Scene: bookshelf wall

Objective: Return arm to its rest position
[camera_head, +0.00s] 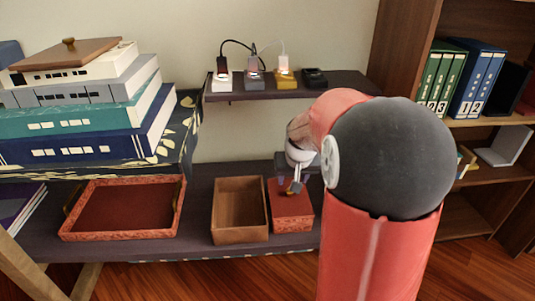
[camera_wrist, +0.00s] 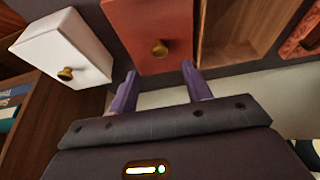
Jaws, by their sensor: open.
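My gripper (camera_wrist: 155,88) is open, with two purple fingers apart and nothing between them in the wrist view. In the head view my red arm reaches over the lower shelf, and my gripper is partly hidden behind it. A red box (camera_head: 292,213) sits just below my gripper on that shelf. In the wrist view the red box (camera_wrist: 150,22) shows a gold knob (camera_wrist: 159,48) ahead of the fingers, apart from them.
A white drawer-like box (camera_wrist: 62,48) stands beside the red box. An open brown box (camera_head: 240,235) and a red tray (camera_head: 120,235) lie to the left. A small upper shelf (camera_head: 300,90) holds several chargers. Stacked boxes (camera_head: 75,120) and a bookcase (camera_head: 490,175) flank the space.

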